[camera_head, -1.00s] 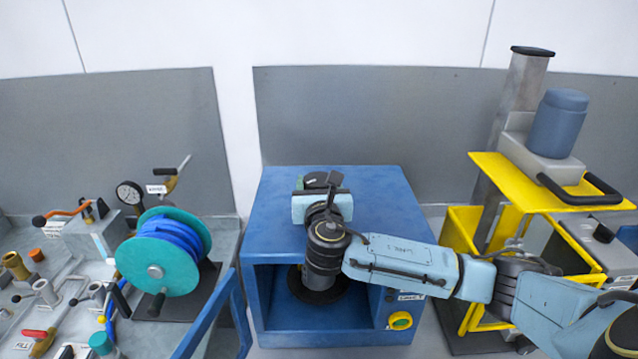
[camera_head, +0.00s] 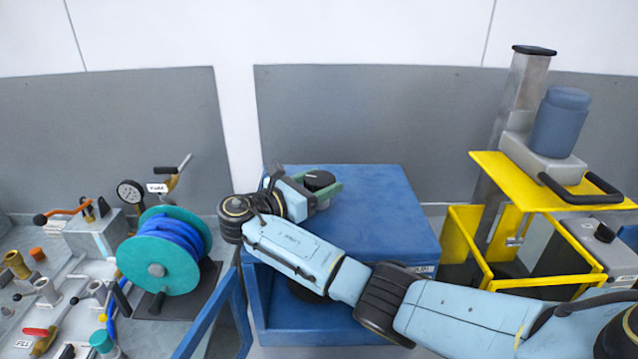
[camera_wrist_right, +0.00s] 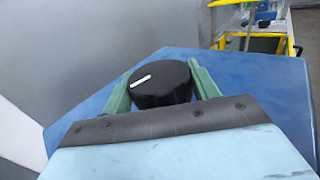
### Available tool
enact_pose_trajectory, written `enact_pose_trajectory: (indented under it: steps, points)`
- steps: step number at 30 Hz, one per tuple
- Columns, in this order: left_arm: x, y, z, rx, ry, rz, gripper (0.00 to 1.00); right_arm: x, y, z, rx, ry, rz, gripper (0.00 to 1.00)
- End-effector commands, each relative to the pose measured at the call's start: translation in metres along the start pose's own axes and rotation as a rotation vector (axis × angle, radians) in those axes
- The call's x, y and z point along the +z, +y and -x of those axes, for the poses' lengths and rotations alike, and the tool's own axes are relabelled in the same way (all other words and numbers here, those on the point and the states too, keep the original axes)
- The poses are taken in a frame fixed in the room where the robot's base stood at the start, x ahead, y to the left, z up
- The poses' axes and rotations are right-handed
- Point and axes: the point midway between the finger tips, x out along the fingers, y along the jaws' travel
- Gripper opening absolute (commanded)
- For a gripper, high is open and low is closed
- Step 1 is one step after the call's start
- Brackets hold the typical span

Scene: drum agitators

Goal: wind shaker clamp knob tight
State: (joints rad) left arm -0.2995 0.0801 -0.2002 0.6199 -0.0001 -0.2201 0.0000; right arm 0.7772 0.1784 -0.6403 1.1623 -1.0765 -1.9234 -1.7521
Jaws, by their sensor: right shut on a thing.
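The black clamp knob (camera_head: 319,180) stands on top of the blue shaker cabinet (camera_head: 380,210), towards its left side. The fingers also show in the right wrist view (camera_wrist_right: 160,88). My left gripper is not in view.
A teal reel with blue hose (camera_head: 160,250) stands left of the cabinet, beside a bench of valves and a gauge (camera_head: 131,192). A yellow frame (camera_head: 550,185) with a blue-grey canister (camera_head: 560,122) stands at right.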

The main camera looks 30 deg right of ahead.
Motion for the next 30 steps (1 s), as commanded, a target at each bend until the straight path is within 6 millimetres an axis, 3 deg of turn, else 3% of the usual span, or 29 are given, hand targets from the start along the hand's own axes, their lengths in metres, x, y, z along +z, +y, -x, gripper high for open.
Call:
enact_pose_trajectory:
  steps: [13,30]
  points:
    - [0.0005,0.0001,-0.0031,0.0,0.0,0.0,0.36,0.0022,0.0012,-0.0004,-0.24,-0.001,-0.001,0.37]
    - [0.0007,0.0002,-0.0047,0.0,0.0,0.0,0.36,0.0032,0.0011,-0.0011,-0.339,-0.004,-0.004,0.37]
